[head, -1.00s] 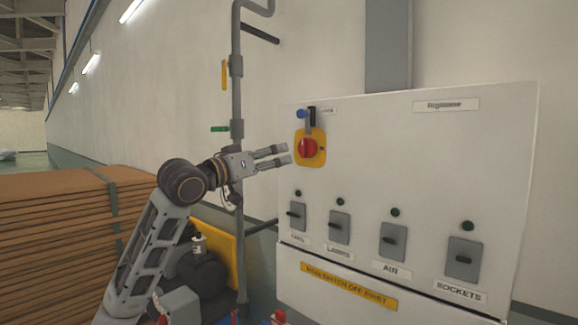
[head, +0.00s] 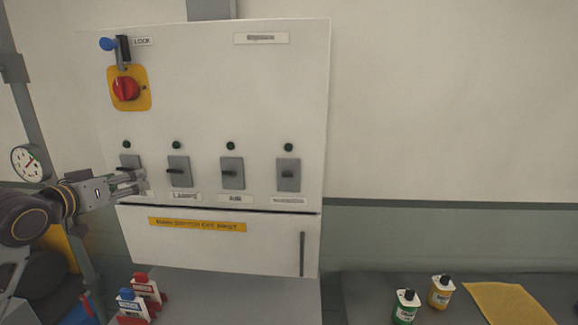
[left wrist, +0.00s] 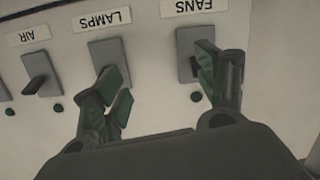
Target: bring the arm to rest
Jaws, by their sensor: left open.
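My left gripper (head: 132,182) is open and empty in front of the white switch panel (head: 210,90), by the leftmost switch (head: 130,161). In the left wrist view, which shows the panel upside down, its two fingers (left wrist: 160,85) are spread apart. One finger is in front of the FANS switch (left wrist: 187,48) and partly hides it; the other is by the LAMPS switch (left wrist: 103,52). I cannot tell whether either finger touches a switch. The red main switch (head: 126,89) on its yellow plate sits at the panel's upper left. My right gripper is not in view.
The AIR switch (head: 232,172) and the rightmost switch (head: 288,176) are clear of the arm. A gauge (head: 27,163) is at the left. Red and blue tags (head: 132,304) stand below.

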